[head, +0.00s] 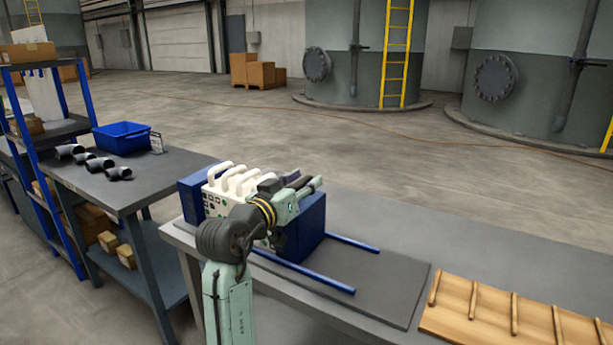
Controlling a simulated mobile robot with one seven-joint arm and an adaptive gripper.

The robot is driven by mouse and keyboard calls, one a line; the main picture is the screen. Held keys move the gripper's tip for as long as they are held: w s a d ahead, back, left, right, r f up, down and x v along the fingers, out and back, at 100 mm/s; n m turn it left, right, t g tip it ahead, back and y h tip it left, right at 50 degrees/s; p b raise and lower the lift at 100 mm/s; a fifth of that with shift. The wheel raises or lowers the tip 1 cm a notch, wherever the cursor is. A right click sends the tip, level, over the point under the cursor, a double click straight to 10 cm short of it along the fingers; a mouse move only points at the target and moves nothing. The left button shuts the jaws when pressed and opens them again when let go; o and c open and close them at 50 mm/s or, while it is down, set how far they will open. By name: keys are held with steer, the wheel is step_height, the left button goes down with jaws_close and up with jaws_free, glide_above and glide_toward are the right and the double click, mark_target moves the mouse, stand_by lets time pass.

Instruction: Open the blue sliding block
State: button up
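The filter press stands on the grey table, with a row of white plates (228,184) between two blue blocks. The right blue block (306,228) sits against the right end of the plates. Two blue rails (350,243) run out from it to the right and are bare there. The other blue block (190,198) is at the left end. My gripper (277,184) is over the top of the press, near the right blue block and the last plates. My arm hides part of the press front. I cannot tell whether the gripper touches anything or how its fingers stand.
A dark base plate (395,300) lies under the rails, clear on top. A wooden rack with pegs (490,315) lies to its right. A side table (150,180) at left holds a blue bin (122,137) and several dark pipe elbows (99,164). A blue shelf stands far left.

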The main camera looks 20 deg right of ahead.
steer(key=shift+x, duration=0.9)
steer(key=shift+c, duration=0.2)
jaws_close()
